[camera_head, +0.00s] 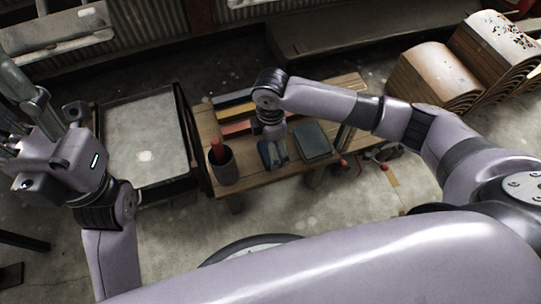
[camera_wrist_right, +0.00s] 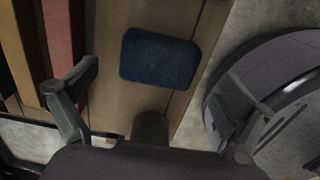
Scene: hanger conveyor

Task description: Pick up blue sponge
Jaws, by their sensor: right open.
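The blue sponge (camera_wrist_right: 158,60) lies flat on the wooden table (camera_wrist_right: 112,60) in the right wrist view, near the table's edge. It also shows, partly hidden, below my right gripper in the head view (camera_head: 266,157). My right gripper (camera_head: 272,146) points down over the table. Its fingers are spread and empty in the right wrist view (camera_wrist_right: 165,115), with the sponge apart from them, ahead of the palm. My left gripper (camera_head: 30,130) is raised at the left of the head view, away from the table; its opening is unclear.
A dark teal book-like block (camera_head: 312,140) lies right of the sponge. A dark cup (camera_head: 222,167) with a red item stands at the table's left. Red and yellow bars (camera_head: 236,112) lie behind. A grey tray-like cart (camera_head: 148,145) stands left of the table. Curved wooden pieces (camera_head: 435,75) are stacked at the right.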

